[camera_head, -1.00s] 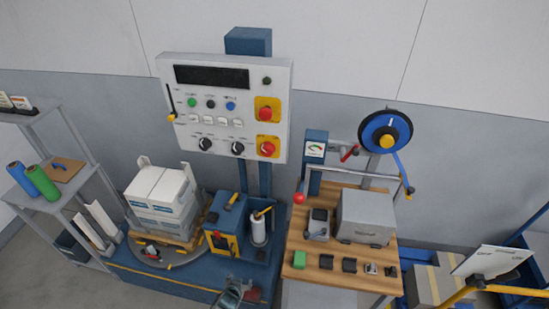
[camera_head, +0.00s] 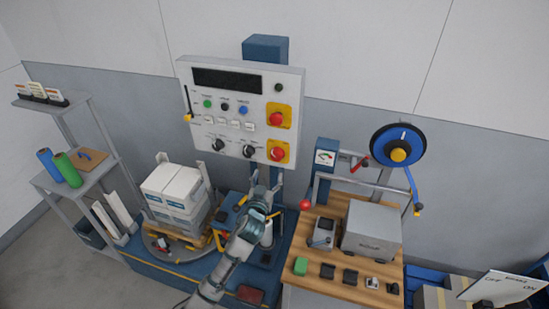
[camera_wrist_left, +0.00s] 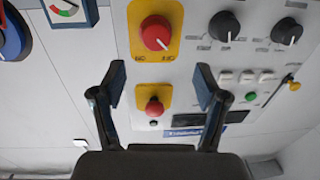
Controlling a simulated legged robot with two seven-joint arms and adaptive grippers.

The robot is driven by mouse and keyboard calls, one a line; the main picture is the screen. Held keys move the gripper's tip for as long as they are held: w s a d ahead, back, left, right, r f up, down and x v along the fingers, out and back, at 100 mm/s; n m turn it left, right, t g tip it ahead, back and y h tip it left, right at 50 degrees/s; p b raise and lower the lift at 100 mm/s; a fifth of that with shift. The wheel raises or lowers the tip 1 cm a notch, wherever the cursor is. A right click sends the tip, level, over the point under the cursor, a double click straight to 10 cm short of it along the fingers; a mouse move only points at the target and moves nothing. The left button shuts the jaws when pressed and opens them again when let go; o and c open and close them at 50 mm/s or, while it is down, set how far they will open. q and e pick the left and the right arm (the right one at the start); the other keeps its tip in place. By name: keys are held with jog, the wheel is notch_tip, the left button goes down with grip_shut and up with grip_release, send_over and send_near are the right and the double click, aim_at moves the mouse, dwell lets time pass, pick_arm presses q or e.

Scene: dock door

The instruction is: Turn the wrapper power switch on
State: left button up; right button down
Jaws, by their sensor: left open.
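The wrapper's control panel (camera_head: 235,100) is a white box on a blue post. A red rotary knob on a yellow plate (camera_head: 277,154) sits at its lower right, and it looks like the power switch. The wrist view shows this red knob (camera_wrist_left: 155,33) upside down, with small lettering at the plate's corners. Another red button (camera_head: 277,119) on yellow is above it, also in the wrist view (camera_wrist_left: 154,107). My left gripper (camera_head: 264,182) is open and empty, just below the panel's lower right corner. Its fingers (camera_wrist_left: 156,86) frame the smaller red button in the wrist view, touching nothing visible. My right gripper is out of view.
Black dials (camera_head: 233,148), several white buttons and a yellow-tipped lever (camera_head: 187,117) share the panel. Below are stacked white boxes (camera_head: 175,188) on a pallet and a wooden bench (camera_head: 325,279). A red ball (camera_head: 305,204) and a blue reel (camera_head: 398,145) are to the right.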

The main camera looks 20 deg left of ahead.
aim_at(277, 157)
pick_arm(q)
jog(key=w, duration=0.9)
jog(key=shift+w+d+r+p, duration=0.1)
jog(key=shift+w+d+p, duration=0.15)
jog(key=shift+w+p, duration=0.1)
jog(key=shift+w+a, duration=0.3)
jog(key=shift+a, duration=0.15)
jog(key=shift+d, duration=0.2)
jog(key=c, duration=0.8)
jog(key=shift+d, duration=0.1)
jog(key=c, duration=0.4)
jog(key=shift+o, duration=0.2)
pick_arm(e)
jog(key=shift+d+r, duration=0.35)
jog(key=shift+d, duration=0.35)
